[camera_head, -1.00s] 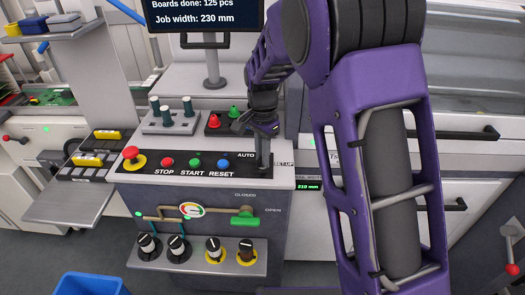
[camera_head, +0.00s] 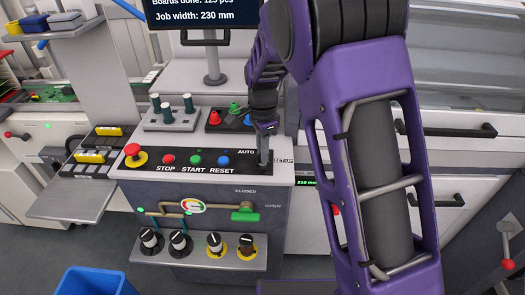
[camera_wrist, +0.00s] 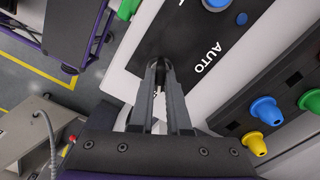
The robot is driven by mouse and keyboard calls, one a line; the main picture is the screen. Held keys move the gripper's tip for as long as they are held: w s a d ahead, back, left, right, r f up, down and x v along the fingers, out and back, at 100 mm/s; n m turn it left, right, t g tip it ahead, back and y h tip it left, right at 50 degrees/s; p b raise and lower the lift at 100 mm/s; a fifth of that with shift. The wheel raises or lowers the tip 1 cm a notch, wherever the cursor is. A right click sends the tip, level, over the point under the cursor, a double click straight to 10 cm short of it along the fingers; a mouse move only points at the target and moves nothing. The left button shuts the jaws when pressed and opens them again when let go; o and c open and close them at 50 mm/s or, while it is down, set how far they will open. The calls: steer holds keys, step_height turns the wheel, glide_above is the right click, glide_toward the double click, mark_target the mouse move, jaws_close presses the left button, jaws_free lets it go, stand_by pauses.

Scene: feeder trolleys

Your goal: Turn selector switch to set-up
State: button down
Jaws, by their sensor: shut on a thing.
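The selector switch (camera_wrist: 158,66) is at the right end of the black button strip (camera_head: 190,163), and only a small dark part of it shows between my fingertips in the wrist view. The AUTO label (camera_head: 246,152) is beside it, up and to the left in the head view, and also shows in the wrist view (camera_wrist: 206,58). The SET-UP label (camera_head: 284,161) is to its right. My gripper (camera_head: 264,157) points down at the switch, and its fingers (camera_wrist: 158,70) are closed on it. The knob's exact angle is hidden by the fingers.
Left on the strip are a red emergency button (camera_head: 134,155) and STOP, START and RESET buttons. A green valve handle (camera_head: 245,212) and several knobs sit below. A fixture with pegs (camera_head: 170,117) and a box with coloured plugs (camera_head: 228,118) stand behind.

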steer(key=c, duration=0.9)
jaws_free()
steer(key=shift+r, duration=0.1)
step_height(320, 180, up, 17)
steer(key=shift+r, duration=0.15)
